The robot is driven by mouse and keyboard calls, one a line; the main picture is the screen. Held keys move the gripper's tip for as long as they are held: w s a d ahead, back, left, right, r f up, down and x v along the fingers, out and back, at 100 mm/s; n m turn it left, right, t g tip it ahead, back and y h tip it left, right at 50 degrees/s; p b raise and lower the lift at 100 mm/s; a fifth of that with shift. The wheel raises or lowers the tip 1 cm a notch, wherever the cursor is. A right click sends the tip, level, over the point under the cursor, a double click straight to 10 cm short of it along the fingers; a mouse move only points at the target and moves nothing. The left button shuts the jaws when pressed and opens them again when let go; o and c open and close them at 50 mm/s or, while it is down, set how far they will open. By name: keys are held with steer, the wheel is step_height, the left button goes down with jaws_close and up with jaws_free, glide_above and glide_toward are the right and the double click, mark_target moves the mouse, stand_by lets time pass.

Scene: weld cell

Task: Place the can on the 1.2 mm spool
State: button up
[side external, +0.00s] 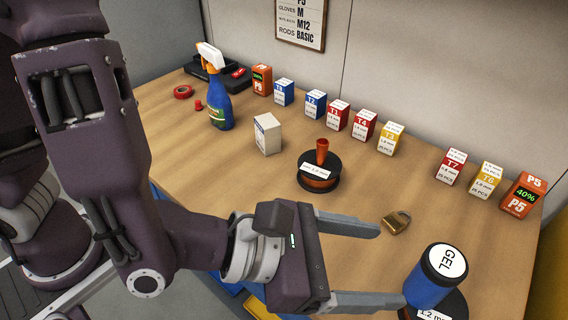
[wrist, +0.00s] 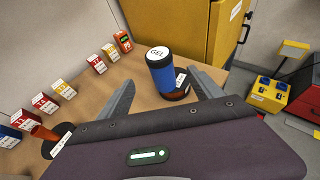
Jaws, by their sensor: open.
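The can is blue with a black rim and a white lid marked GEL; it shows at the lower right of the side view (side external: 428,283) and between the fingers in the wrist view (wrist: 161,74). A dark spool with a white label starting "1.2 m" (side external: 455,306) is at the can's base; it also shows in the wrist view (wrist: 182,92). The can overlaps this spool; I cannot tell how it is seated. My gripper (side external: 389,265) is open, its fingers pointing toward the can, with no visible grip on it. The lower finger's tip is close to the can.
A second dark spool (side external: 330,185) with an orange cone (side external: 321,152) stands mid-table. Several small cartons, including a yellow one (side external: 390,139), line the back. A white box (side external: 267,134) and spray bottle (side external: 217,95) stand left.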

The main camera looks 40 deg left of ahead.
steer(key=w+a+r+n+t+y, duration=0.35)
steer(key=w+a+n, duration=0.25)
steer(key=a, duration=0.4)
steer(key=a+r+n+y, duration=0.2)
steer(key=a+n+y, duration=0.35)
steer(key=a, duration=0.45)
steer(key=a+r+n+y, duration=0.2)
steer(key=a+n+y, duration=0.4)
steer(key=a, duration=0.5)
steer(key=s+a+f+n+g, duration=0.1)
steer(key=s+a+n+g, duration=0.85)
steer(key=n, duration=0.65)
steer(key=s+d+r+n+t+h, duration=0.2)
steer(key=s+d+n+h, duration=0.3)
steer(key=n, duration=0.6)
steer(key=shift+s+d, duration=1.05)
steer(key=shift+s, duration=0.05)
steer(key=shift+o, duration=0.5)
steer(key=shift+n, duration=0.25)
